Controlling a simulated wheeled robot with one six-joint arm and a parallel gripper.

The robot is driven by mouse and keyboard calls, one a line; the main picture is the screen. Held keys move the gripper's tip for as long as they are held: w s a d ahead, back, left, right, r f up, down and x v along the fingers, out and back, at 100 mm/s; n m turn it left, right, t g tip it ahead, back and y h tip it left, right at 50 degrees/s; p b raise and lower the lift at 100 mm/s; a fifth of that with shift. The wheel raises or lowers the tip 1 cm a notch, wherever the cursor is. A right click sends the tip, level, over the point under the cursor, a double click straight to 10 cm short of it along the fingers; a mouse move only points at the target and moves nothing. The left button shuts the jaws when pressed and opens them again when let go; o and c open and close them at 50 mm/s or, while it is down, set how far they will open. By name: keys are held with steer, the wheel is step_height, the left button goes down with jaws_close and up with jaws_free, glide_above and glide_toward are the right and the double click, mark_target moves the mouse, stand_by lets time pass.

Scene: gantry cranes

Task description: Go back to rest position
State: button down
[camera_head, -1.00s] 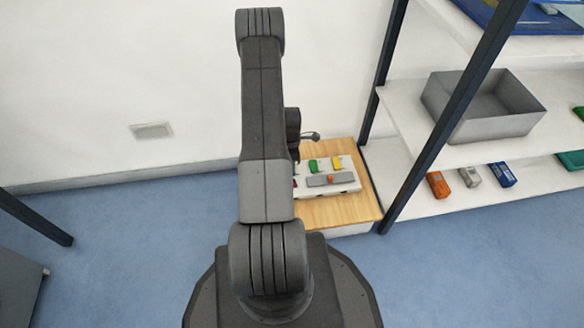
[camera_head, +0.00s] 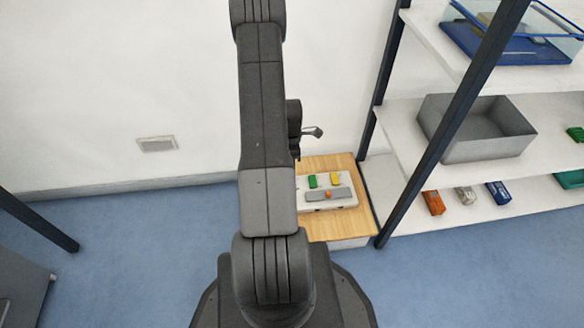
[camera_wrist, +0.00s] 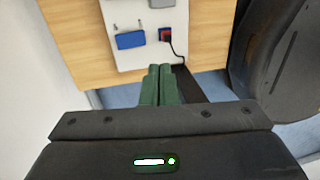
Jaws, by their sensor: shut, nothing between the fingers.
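My gripper (camera_wrist: 160,70) shows in the wrist view with its two dark green fingers together and nothing between them. Its tips lie over the near edge of a white panel (camera_wrist: 135,60) in that picture; I cannot tell the height above it. My arm stands upright in the middle of the head view and hides part of the white panel (camera_head: 341,205), which lies on a wooden-topped stand (camera_head: 325,228). The panel carries a green block (camera_head: 312,181), a yellow block (camera_head: 335,179) and a grey bar with an orange knob.
A white shelf rack with dark posts stands at the right, holding a grey bin (camera_head: 480,138), a blue-based glass tank (camera_head: 520,45) and small coloured items. A blue block (camera_wrist: 130,40) and a black cord (camera_wrist: 181,54) show on the panel.

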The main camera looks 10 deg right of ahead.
steer(key=shift+s+r, duration=0.1)
steer(key=shift+r, duration=0.45)
